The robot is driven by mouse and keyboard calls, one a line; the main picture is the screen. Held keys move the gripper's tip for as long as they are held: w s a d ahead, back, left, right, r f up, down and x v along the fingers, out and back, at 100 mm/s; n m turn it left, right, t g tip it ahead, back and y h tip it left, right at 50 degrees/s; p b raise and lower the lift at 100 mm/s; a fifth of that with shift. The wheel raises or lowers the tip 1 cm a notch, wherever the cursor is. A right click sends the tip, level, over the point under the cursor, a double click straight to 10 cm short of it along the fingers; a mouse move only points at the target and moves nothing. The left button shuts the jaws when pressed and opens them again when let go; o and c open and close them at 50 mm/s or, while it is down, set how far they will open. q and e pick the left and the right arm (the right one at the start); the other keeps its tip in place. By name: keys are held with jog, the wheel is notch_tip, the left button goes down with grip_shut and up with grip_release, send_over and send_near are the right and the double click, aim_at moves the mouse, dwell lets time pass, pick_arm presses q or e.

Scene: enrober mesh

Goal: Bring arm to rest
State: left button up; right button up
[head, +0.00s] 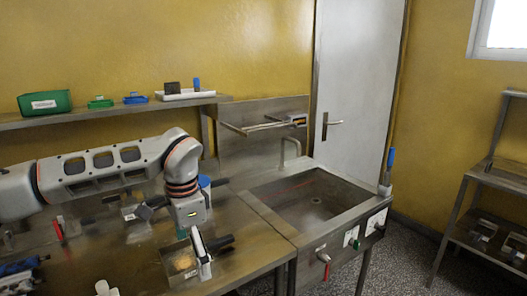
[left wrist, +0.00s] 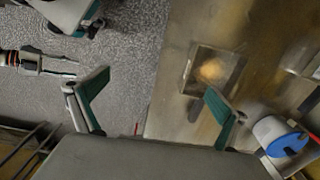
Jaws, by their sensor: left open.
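My left arm comes in from the left over the steel table in the head view. Its gripper (head: 206,252) points down near the table's front right part, beside the sink. In the left wrist view the two teal-padded fingers of the left gripper (left wrist: 155,108) stand wide apart with nothing between them. Below them are the table edge and the speckled floor. A grey part with a teal pad (left wrist: 92,14) at the top left of that view looks like my right gripper, but it is cut off and its opening is unclear.
A square pan (left wrist: 238,60) with a tan content lies on the table near the left gripper. The sink (head: 312,198) is to the right. A shelf (head: 110,114) holds a green bin (head: 44,103) and small trays.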

pick_arm(q)
jog(key=s+d+f+m+g+h, duration=0.25)
jog(key=s+d+m+h, duration=0.2)
jog(key=s+d, duration=0.4)
jog(key=s+d+f+m+g+h, duration=0.2)
jog(key=s+d+f+m+h, duration=0.3)
jog(key=d, duration=0.7)
jog(key=s+d+r+h, duration=0.3)
jog(key=d+r+h, duration=0.6)
jog(key=h, duration=0.1)
jog(key=w+a+f+n+t, duration=0.2)
jog(key=w+a+n+t, duration=0.55)
jog(key=t, duration=0.75)
jog(key=w+a+f+n+t+y, duration=0.2)
jog(key=a+f+n+t+y, duration=0.45)
jog(key=a+f+y, duration=0.45)
jog(key=s+a+f+g+y, duration=0.2)
jog(key=s+a+f, duration=0.2)
jog(key=f, duration=0.4)
jog(key=s+a+f+n+g+y, duration=0.1)
jog(key=s+a+f+g, duration=0.1)
jog(key=s+a+f, duration=0.3)
jog(key=s+a+f+n+g+y, duration=0.1)
jog(key=s+a+f, duration=0.4)
jog(key=f, duration=0.6)
jog(key=shift+s+a+g+y, duration=0.25)
jog(key=shift+s+g+y, duration=0.3)
jog(key=shift+y, duration=0.3)
